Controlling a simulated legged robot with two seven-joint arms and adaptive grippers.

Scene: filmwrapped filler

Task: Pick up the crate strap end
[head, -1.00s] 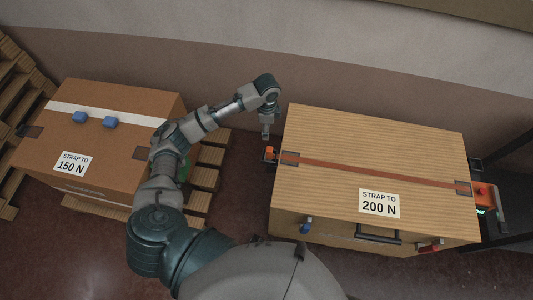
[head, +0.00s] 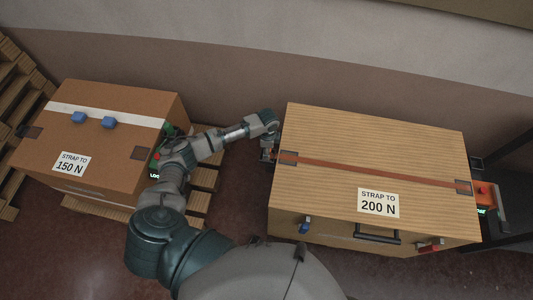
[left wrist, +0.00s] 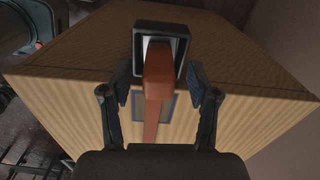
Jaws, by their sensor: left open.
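The wooden crate (head: 330,130), labelled "STRAP TO 200 N", has an orange strap (head: 370,173) running across its top. In the left wrist view, the orange strap end (left wrist: 158,75) comes through a dark square-framed piece at the crate's top edge. My left gripper (left wrist: 160,90) is open, with one finger on each side of the strap end and visible gaps between. In the head view my left gripper (head: 267,150) is at the crate's left side and largely hides the strap end. My right gripper is not in view.
A brown box (head: 100,135) labelled "STRAP TO 150 N", with blue clips on top, stands on a pallet (head: 205,178) at left. A red tool (head: 484,193) sits at the crate's right end. A black handle (head: 377,237) is on the crate's front. Stacked pallets (head: 12,90) stand far left.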

